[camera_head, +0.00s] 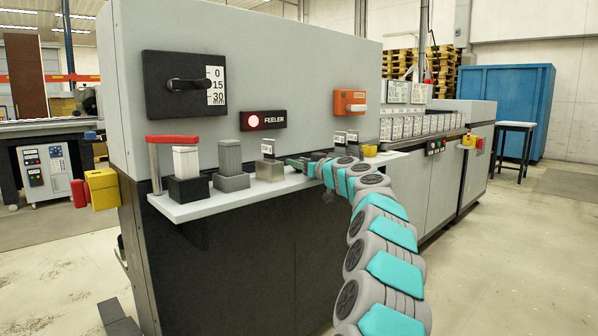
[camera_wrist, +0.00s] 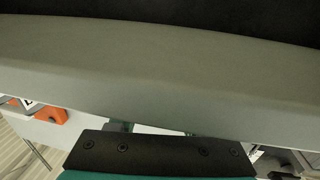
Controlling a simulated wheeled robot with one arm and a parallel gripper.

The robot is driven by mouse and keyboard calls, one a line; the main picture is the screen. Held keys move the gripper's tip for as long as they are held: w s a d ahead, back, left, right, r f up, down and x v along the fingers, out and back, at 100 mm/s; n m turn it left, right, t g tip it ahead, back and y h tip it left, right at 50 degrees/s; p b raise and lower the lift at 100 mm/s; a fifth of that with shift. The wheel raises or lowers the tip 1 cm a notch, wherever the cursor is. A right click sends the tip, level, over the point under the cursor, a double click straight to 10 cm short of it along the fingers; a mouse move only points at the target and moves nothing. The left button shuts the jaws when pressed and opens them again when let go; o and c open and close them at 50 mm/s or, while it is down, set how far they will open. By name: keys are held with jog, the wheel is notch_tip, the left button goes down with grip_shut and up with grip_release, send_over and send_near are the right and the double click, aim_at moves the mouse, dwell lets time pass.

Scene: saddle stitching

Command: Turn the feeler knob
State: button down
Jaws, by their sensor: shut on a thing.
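A FEELER label with a lit red lamp (camera_head: 253,121) is on the grey machine front. Above it is a black plate (camera_head: 170,84) with a dark handle lying level beside a scale marked 0, 15, 30. I cannot tell which part is the feeler knob.
The narrow shelf (camera_head: 190,209) holds a white block in a black base (camera_head: 187,165), a grey block (camera_head: 230,170) and a red bar (camera_head: 172,139). An orange switch box (camera_head: 347,101) is on the machine to the right; an orange part also shows in the wrist view (camera_wrist: 52,115).

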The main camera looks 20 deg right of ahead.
aim_at(308, 179)
jog(key=shift+a+f+m+h+b, duration=0.15)
jog(key=shift+f+m+h+b, duration=0.4)
jog(key=shift+h+b, duration=0.45)
jog(key=shift+r+m+h+b, duration=0.25)
jog(key=shift+m+h, duration=0.2)
jog(key=shift+h, duration=0.15)
jog(key=shift+r+m+h+b, duration=0.2)
jog(key=shift+m+h, duration=0.2)
jog(key=shift+h, duration=0.2)
jog(key=shift+c, duration=1.8)
grip_release()
jog(key=shift+s+a+b, duration=0.1)
jog(key=shift+s+b, duration=0.95)
jog(key=shift+s, duration=2.85)
